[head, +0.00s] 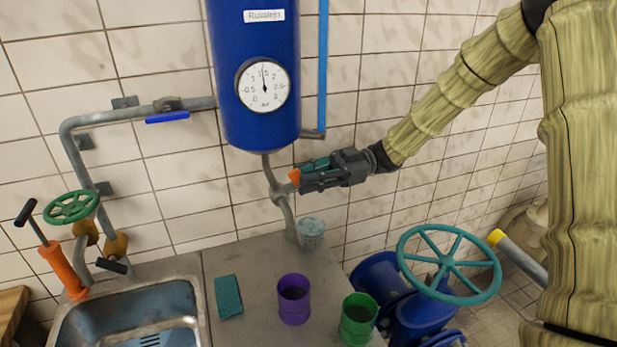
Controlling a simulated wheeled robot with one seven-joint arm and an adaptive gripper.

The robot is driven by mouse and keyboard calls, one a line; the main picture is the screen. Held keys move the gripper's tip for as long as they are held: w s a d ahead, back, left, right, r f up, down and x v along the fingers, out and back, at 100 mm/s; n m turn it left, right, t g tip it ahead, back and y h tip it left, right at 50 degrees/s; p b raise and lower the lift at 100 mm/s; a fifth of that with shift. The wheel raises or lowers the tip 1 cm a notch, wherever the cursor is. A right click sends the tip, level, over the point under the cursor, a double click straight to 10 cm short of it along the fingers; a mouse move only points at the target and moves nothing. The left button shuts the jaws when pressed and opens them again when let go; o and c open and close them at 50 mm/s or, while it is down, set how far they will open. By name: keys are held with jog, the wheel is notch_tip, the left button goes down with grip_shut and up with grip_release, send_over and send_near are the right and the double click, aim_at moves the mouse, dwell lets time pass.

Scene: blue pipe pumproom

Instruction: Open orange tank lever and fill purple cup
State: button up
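The purple cup (294,308) stands upright on the grey counter, right of the teal sponge; its inside looks dark and I cannot tell whether it holds liquid. The blue tank (253,80) with a round gauge hangs on the wall above. A grey pipe (281,192) runs down from it. The orange lever (294,175) shows beside this pipe, at the tips of my gripper (303,177). My gripper reaches in from the right and overlaps the lever. I cannot tell whether its fingers are closed on it.
A pale patterned cup (311,233) sits near the pipe's lower end. A green cup (358,322) stands right of the purple one. A teal sponge (228,296) lies by the sink (130,318). A large teal handwheel (448,264) stands at the right.

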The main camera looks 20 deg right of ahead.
jog(key=shift+o, duration=0.4)
jog(key=shift+a, duration=0.1)
jog(key=shift+r, duration=0.1)
jog(key=w+d, duration=0.1)
jog(key=d, duration=1.1)
jog(key=shift+w, duration=0.3)
dwell(0.3)
